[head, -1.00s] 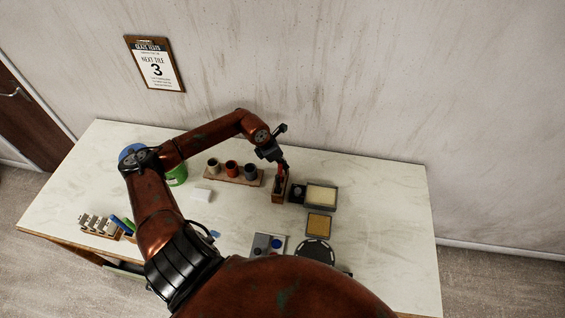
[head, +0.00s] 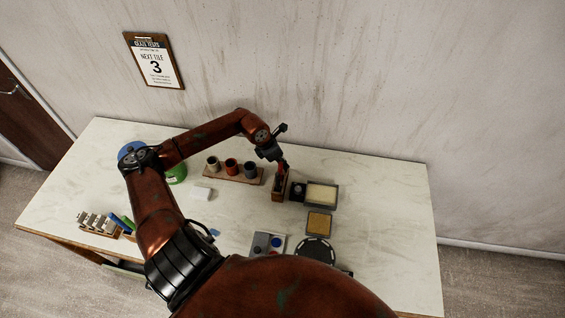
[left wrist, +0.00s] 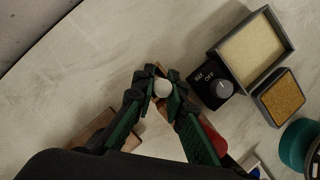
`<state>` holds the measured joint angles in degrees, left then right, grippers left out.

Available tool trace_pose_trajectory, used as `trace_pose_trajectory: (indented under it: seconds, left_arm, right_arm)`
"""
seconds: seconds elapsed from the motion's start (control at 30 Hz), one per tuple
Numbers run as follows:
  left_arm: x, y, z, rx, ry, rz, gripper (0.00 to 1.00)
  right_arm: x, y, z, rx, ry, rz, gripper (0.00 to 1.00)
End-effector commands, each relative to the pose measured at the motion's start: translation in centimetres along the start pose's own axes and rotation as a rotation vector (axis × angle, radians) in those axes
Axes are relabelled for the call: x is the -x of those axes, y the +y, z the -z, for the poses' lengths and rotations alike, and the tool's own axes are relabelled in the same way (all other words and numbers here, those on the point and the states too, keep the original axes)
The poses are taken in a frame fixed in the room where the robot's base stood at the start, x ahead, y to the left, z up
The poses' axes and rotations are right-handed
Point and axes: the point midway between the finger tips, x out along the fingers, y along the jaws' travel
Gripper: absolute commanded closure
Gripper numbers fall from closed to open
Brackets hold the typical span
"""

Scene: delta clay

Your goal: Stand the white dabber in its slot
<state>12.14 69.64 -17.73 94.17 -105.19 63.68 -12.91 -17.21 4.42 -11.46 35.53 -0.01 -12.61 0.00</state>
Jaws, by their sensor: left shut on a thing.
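My left gripper (head: 281,167) is over the small wooden rack (head: 278,195) at the back of the table. In the left wrist view its green-and-black fingers (left wrist: 163,86) are shut on the white dabber (left wrist: 162,89), whose round white end shows between them. The dabber's lower part and the slot under it are hidden, so I cannot tell whether it is inside the slot. A red piece (left wrist: 212,140) shows beside the fingers, partly covered. My right gripper is in no view.
A black dial box (head: 298,191) stands close right of the rack, with a cream tray (head: 321,195) and a tan sponge tray (head: 319,223) beyond it. A board with several cups (head: 232,175) lies to the left. Clear tabletop lies far right.

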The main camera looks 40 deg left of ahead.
Motion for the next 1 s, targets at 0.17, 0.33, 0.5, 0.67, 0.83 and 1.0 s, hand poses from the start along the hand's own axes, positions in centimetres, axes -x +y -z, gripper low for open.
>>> trace_pose_trajectory:
  seconds: [0.17,0.33,0.5,0.67,0.83,1.0]
  left_arm:
    - [-0.18,0.01,0.05,0.000,0.000,-0.001,1.00]
    - [-0.13,-0.01,0.03,0.000,0.000,0.000,1.00]
    - [-0.14,-0.01,0.03,0.000,0.000,0.000,0.87]
    - [-0.15,-0.02,0.04,0.000,0.000,0.000,0.76]
    - [-0.15,-0.02,0.05,0.000,0.000,0.000,0.68]
    - [-0.16,-0.03,0.06,0.000,0.000,0.000,0.68]
  right_arm:
    - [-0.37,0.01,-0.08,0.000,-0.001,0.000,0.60]
    - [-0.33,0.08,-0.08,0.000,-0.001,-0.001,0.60]
    - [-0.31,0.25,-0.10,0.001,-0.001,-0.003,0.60]
    - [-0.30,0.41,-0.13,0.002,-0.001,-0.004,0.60]
    - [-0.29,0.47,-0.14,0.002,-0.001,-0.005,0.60]
    - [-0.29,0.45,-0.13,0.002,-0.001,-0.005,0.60]
